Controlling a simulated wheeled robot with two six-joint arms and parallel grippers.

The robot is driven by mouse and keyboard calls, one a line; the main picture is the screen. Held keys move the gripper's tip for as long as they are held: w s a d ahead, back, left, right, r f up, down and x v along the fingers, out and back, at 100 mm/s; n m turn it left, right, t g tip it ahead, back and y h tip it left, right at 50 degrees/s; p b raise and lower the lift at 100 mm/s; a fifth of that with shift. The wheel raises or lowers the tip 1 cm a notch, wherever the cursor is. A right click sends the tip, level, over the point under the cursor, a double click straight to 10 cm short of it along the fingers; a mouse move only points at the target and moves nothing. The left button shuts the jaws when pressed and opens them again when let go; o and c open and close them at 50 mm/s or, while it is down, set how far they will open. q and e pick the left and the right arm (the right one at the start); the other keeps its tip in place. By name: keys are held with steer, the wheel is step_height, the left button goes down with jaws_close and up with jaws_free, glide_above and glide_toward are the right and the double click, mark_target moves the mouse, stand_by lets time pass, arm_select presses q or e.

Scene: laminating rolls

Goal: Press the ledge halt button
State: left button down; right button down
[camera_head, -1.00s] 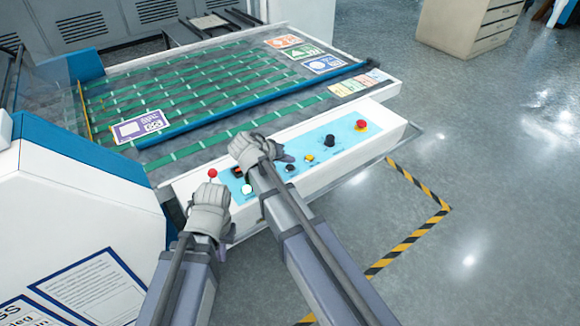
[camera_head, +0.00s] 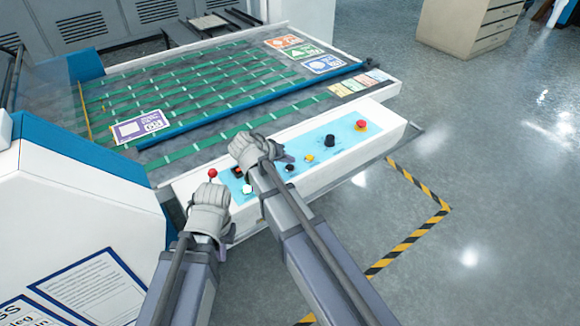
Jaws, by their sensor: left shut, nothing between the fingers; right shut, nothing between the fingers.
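A control ledge (camera_head: 385,137) with a light blue panel runs along the front of the belt machine. A red mushroom button on a yellow base (camera_head: 361,125) stands at the ledge's right end, in plain sight with nothing touching it. My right gripper (camera_head: 254,150) is shut and empty, over the left half of the panel, well left of the red button, and hides part of the controls. My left gripper (camera_head: 210,198) is shut and empty at the ledge's left end, just below a red ball knob (camera_head: 212,173); I cannot tell whether it touches the ledge.
A black knob (camera_head: 330,140), a yellow button (camera_head: 309,158), a dark knob (camera_head: 290,168) and a white button (camera_head: 247,189) are also on the panel. Printed cards lie on the green-strapped belt (camera_head: 200,85) behind. A white-blue machine housing (camera_head: 85,205) stands left.

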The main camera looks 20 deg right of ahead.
mark_target(288, 169)
steer(key=shift+f, duration=0.15)
steer(key=shift+f+b, duration=0.25)
steer(key=shift+b, duration=0.1)
steer(key=shift+f+b, duration=0.45)
stand_by(0.5)
steer(key=shift+r, duration=0.1)
steer(key=shift+r+p, duration=0.8)
steer(key=shift+p, duration=0.05)
step_height(288, 169, up, 5)
steer(key=p, duration=0.5)
